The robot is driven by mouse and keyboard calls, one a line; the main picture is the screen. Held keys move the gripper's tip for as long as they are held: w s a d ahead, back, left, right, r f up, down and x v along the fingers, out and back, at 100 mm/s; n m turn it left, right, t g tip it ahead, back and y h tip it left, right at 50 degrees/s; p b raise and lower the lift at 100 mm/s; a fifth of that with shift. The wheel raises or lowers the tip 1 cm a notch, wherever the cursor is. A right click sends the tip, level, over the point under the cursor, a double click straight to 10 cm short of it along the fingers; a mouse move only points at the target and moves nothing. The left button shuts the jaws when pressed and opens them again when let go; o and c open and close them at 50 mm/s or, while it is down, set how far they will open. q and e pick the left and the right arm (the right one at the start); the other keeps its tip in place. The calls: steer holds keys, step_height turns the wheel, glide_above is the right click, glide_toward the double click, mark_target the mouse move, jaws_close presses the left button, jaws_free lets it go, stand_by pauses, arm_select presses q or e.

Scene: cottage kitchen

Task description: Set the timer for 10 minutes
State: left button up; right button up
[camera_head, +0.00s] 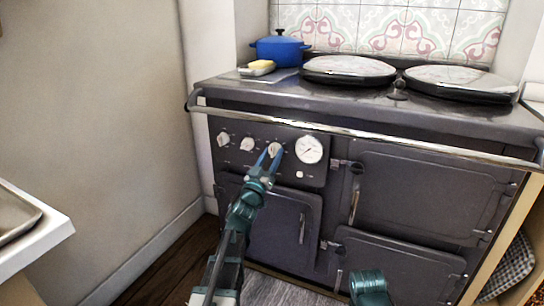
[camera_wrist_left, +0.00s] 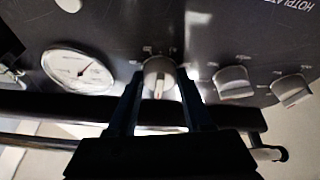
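The cooker's control panel (camera_head: 234,158) has three pale knobs in a row and a round white dial. My left gripper (camera_head: 269,157) is at the right-hand knob (camera_head: 275,148), beside the dial (camera_head: 308,150). In the left wrist view this knob (camera_wrist_left: 160,76) sits between my two spread fingers, with its pointer towards the bottom of the picture. Small gaps seem to show beside it; contact is not clear. The other two knobs (camera_wrist_left: 233,82) (camera_wrist_left: 291,90) stand to its right there. The markings are too small to read, so the timer's label cannot be told.
A steel rail (camera_head: 350,133) runs across the cooker front above the panel, close to my left wrist in the wrist view. Oven doors (camera_head: 425,195) with upright handles are at the right and below. A blue pot (camera_head: 280,49) and butter dish (camera_head: 258,68) stand on top.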

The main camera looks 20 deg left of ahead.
arm_select(q)
jaws_close()
steer(key=shift+m+h, duration=0.4)
steer(key=shift+m, duration=0.1)
steer(key=m+h, duration=0.1)
steer(key=m, duration=0.2)
steer(key=m+h, duration=0.1)
steer(key=m, duration=0.1)
steer(key=shift+a+r+g+h+p, duration=0.15)
steer(key=shift+a+g+h+p, duration=0.1)
steer(key=shift+g+h+p, duration=0.1)
steer(key=m+h, duration=0.1)
steer(key=m, duration=0.1)
steer(key=m+g+p, duration=0.1)
steer(key=m, duration=0.1)
steer(key=shift+r+m+h, duration=0.1)
steer(key=shift+m+h, duration=0.25)
steer(key=shift+m, duration=0.05)
steer(key=shift+a+m+g+h+p, duration=0.1)
steer(key=shift+m+g+h+p, duration=0.5)
steer(key=shift+m, duration=1.2)
